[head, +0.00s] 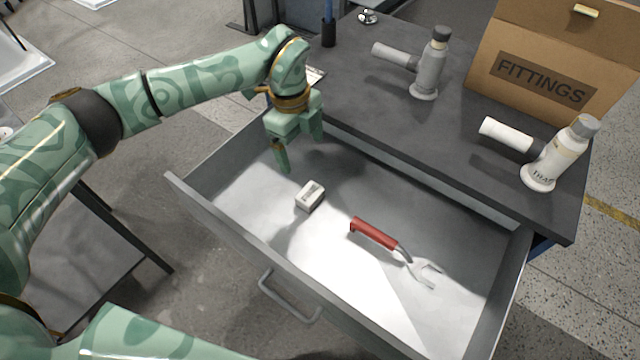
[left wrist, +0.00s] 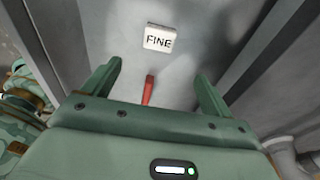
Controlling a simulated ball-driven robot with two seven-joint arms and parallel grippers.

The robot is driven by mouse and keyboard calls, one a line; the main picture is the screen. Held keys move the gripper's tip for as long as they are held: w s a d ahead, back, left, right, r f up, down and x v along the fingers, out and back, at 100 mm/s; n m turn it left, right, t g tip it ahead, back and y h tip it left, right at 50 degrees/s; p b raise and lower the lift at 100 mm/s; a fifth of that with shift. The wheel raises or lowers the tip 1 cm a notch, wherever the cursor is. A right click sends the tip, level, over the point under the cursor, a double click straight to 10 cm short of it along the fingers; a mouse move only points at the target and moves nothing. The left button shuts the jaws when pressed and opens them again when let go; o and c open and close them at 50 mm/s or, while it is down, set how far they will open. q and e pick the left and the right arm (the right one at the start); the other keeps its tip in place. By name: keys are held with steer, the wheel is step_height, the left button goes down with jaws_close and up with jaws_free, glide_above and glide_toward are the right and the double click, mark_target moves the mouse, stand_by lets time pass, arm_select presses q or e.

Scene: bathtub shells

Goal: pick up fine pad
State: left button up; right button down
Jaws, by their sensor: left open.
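The fine pad (head: 310,195) is a small white block lying on the floor of the open drawer, toward its left front. In the left wrist view the pad (left wrist: 159,38) shows the word FINE and lies beyond the fingertips. My left gripper (head: 300,152) is open and empty above the back left part of the drawer, up and to the left of the pad and apart from it. In the left wrist view its two fingers (left wrist: 155,85) are spread, with nothing between them but a red handle farther below. My right gripper is in neither view.
A red-handled tool (head: 375,233) with a forked metal end lies right of the pad in the drawer (head: 225,220). The drawer walls stand around both. On the dark worktop (head: 400,125) are two grey-white pipe traps (head: 428,70) (head: 548,165) and a FITTINGS box (head: 540,75).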

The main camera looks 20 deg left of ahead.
arm_select(q)
steer(key=b, duration=0.3)
glide_above(310, 193)
steer(key=f, duration=0.9)
steer(key=shift+w+a+f, duration=0.2)
steer(key=shift+a+f, duration=0.15)
steer(key=shift+f, duration=0.05)
steer(key=shift+f+b, duration=0.35)
steer(key=shift+f, duration=0.1)
steer(key=f+b, duration=0.2)
steer(key=f, duration=0.1)
steer(key=f+b, duration=0.1)
steer(key=f, duration=0.1)
steer(key=shift+s+d+f, duration=0.15)
steer(key=shift+d, duration=0.2)
steer(key=shift+r, duration=0.2)
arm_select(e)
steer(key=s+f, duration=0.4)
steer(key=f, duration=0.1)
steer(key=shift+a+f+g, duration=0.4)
arm_select(q)
steer(key=c, duration=1.1)
